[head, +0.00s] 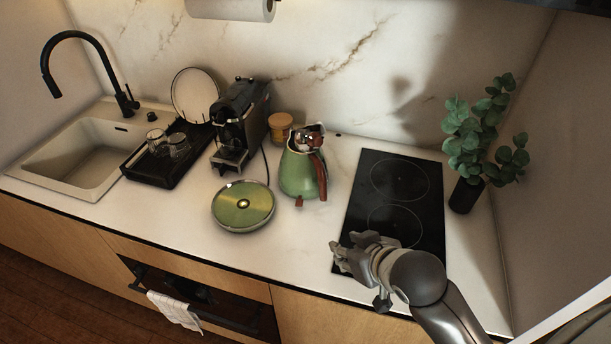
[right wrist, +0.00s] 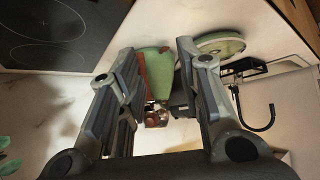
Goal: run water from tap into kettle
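The green kettle (head: 297,175) with a reddish-brown handle stands upright on the counter, left of the hob. The black tap (head: 75,38) arches over the pale sink (head: 45,160) at the far left. My right gripper (head: 338,253) is above the counter's front edge by the hob, in front and to the right of the kettle, apart from it. In the right wrist view its fingers (right wrist: 156,52) are spread and empty, with the kettle (right wrist: 157,68) beyond, between them; the tap (right wrist: 262,122) shows at the right. My left gripper is not in view.
A round green pan or lid (head: 243,205) lies left of the kettle. A coffee machine (head: 238,125), a black tray (head: 165,170) with glasses and a jar (head: 280,127) are behind or left. The hob (head: 394,200) is bare; a plant (head: 468,190) stands right.

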